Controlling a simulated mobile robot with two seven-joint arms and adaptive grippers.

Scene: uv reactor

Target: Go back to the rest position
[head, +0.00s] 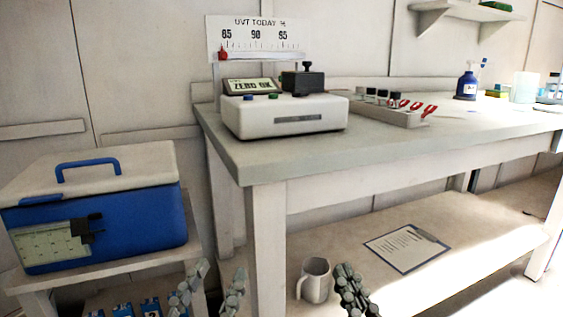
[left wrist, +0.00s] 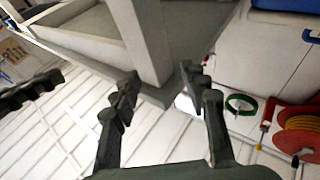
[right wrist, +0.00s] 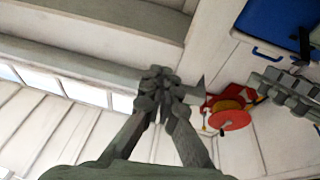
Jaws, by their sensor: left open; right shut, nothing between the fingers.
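My left gripper (head: 210,288) is low in the head view, in front of the bench's left leg, with its two fingers apart and nothing between them. The left wrist view shows the same open fingers (left wrist: 158,92), with a bench leg and the floor beyond. My right gripper (head: 353,290) is at the bottom of the head view, to the right of a mug. Its fingers are together and empty, as the right wrist view also shows (right wrist: 161,78). Both grippers are below the bench top and hold nothing.
The bench (head: 380,154) carries a white meter (head: 285,122) and a rack of vials (head: 392,112). A mug (head: 315,281) and a clipboard (head: 407,248) are on the lower shelf. A blue cooler (head: 140,224) stands left. A red-and-yellow reel (left wrist: 297,130) shows in the left wrist view.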

